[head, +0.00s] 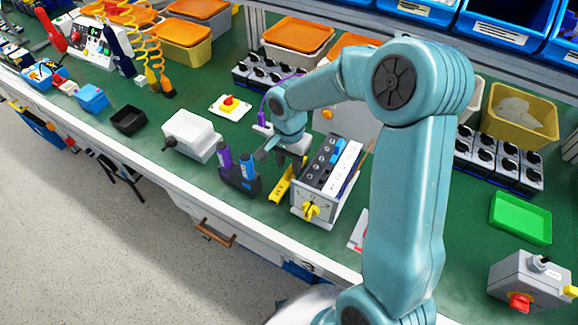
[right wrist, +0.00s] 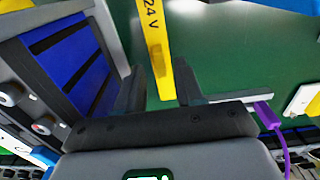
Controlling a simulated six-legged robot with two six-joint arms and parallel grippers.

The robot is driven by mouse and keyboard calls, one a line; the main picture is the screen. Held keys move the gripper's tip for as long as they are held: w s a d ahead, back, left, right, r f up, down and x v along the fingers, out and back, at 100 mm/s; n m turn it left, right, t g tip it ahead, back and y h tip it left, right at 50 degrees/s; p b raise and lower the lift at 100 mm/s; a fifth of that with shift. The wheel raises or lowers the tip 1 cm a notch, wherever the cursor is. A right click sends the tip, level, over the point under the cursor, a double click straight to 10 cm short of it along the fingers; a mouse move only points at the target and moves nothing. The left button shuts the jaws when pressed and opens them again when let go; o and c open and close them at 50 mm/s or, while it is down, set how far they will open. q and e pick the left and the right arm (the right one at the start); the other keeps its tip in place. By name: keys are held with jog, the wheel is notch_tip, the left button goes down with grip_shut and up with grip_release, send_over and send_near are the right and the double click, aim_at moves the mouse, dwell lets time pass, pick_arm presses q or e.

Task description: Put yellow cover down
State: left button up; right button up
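The yellow cover (head: 281,188) is a narrow yellow strip on the green bench, just left of the grey switch box. In the right wrist view the cover (right wrist: 154,38) shows "24 V" lettering and its near end reaches between my fingers. My right gripper (head: 284,161) is low over the bench at the cover's far end. In the wrist view the right gripper (right wrist: 159,88) has its fingers apart, with green showing between the left finger and the cover. Whether the right finger touches it is unclear. My left gripper is not in view.
The switch box (head: 325,182) with a yellow rotary knob (head: 311,211) stands close on the right. A dark holder with purple and blue items (head: 239,175) is on the left. A purple cable (right wrist: 268,118) runs close to the gripper.

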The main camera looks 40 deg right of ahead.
aim_at(289, 170)
notch_tip(289, 170, up, 10)
jog(key=shift+f, duration=0.15)
dwell(0.5)
